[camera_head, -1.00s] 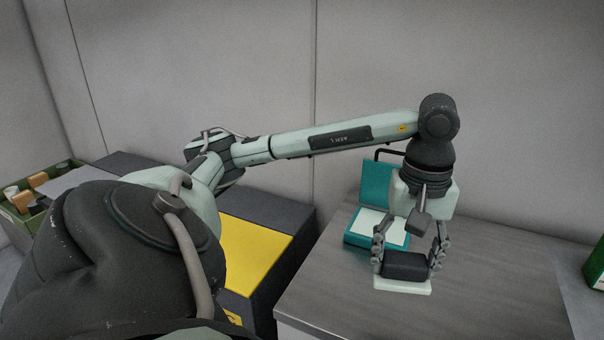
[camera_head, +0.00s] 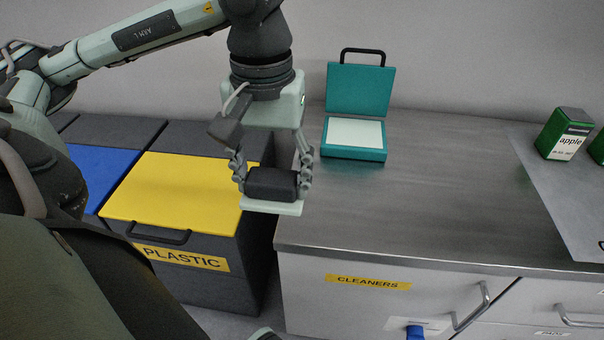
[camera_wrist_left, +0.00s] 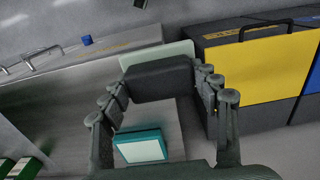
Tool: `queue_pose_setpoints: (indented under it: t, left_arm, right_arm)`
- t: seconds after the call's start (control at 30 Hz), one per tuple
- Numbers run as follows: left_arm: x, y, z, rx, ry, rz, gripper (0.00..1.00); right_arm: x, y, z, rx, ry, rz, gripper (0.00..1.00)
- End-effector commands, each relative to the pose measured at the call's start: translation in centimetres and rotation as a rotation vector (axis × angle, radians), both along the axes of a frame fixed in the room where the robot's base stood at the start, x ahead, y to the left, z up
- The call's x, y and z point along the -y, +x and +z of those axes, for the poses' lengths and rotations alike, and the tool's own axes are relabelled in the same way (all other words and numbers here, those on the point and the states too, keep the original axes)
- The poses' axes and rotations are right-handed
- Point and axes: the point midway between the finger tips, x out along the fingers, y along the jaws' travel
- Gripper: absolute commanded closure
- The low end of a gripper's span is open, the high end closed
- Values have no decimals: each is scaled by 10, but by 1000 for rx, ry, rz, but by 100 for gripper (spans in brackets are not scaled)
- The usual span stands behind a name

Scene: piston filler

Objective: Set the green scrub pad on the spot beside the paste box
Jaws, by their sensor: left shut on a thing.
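My left gripper (camera_head: 271,182) is shut on the scrub pad (camera_head: 272,208), a pale green slab with a dark block on top. The fingers grip the dark block from both sides. The pad hangs level, in the air around the counter's left edge beside the yellow-lidded bin. It also shows in the left wrist view (camera_wrist_left: 157,79). An open teal box (camera_head: 354,154) with a white inside and raised lid stands at the counter's back left; I cannot tell whether it is the paste box. No marked spot shows. My right gripper is not in view.
Green cartons (camera_head: 564,135) stand on a grey sheet (camera_head: 568,200) at right. The bin with a yellow lid (camera_head: 180,190) marked PLASTIC and a blue-lidded bin (camera_head: 100,172) stand left.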

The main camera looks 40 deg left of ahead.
Motion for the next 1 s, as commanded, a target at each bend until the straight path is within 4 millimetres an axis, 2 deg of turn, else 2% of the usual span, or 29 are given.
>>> queue_pose_setpoints:
  t: [0.17,0.43,0.6,0.83,1.0]
  left_arm:
    - [1,18,-12,-2,-4,-4,66]
    - [1,80,-49,-1,-4,-2,66]
    - [1,107,-65,1,-3,-3,66]
    - [-1,115,-77,-1,0,-4,66]
    - [-1,114,-103,-3,1,-3,66]
  right_arm:
    - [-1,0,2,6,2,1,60]
    - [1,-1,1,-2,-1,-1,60]
    - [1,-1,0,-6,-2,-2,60]
    - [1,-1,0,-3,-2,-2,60]
    - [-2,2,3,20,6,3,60]
